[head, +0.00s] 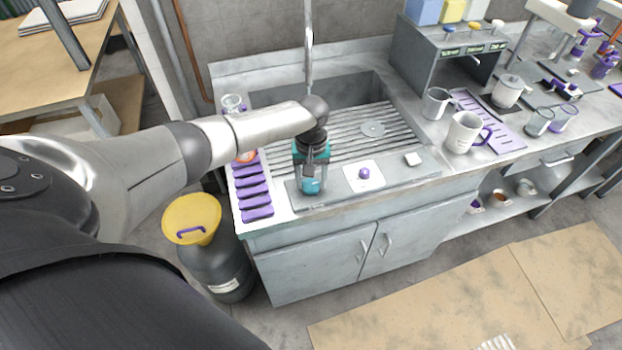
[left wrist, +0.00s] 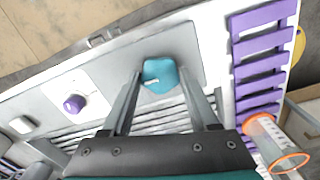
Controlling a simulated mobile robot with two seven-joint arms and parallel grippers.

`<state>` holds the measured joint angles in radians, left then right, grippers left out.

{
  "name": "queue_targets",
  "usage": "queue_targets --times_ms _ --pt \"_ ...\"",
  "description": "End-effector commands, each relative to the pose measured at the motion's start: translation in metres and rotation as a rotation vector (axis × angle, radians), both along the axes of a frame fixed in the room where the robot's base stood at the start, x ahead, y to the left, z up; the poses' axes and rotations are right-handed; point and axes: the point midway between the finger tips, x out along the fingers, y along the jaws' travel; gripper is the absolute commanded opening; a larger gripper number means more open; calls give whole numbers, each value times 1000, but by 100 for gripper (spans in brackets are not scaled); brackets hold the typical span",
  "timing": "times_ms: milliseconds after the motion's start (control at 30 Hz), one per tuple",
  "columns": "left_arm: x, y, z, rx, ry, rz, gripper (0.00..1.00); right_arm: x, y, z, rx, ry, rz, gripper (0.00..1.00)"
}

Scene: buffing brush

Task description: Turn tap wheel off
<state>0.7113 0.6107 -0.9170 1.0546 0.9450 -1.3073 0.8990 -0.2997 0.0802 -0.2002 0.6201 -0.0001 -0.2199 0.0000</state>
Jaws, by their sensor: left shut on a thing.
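The tap wheel (head: 310,187) is a teal knob on the grey plate at the sink's front edge. In the left wrist view the tap wheel (left wrist: 161,76) shows between the two finger ends, with a light mark on its face. My left gripper (head: 312,176) points down from above and is shut on the wheel. In the left wrist view its fingers (left wrist: 163,84) stand on either side of the wheel, and the exact contact is partly hidden. The steel sink basin (head: 350,88) with its ribbed drain floor lies behind. My right gripper is in neither view.
A purple knob (head: 364,173) on a white square stands right of the wheel. A purple slatted rack (head: 255,190) lies left. White mugs (head: 466,132) stand on the right counter. A bin with a yellow funnel top (head: 192,215) stands on the floor.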

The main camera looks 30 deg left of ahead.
Motion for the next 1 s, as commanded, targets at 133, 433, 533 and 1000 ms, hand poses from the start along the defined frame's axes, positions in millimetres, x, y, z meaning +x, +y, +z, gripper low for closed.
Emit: queue_targets --times_ms 133,433,533,1000 --pt "0 0 0 0 0 0 5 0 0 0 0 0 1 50" --pt "0 0 1 -1 1 -61 5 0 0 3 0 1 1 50" --pt "0 0 1 -1 0 -118 5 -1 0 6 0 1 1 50" --pt "0 0 1 -2 0 -534 5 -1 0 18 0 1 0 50"
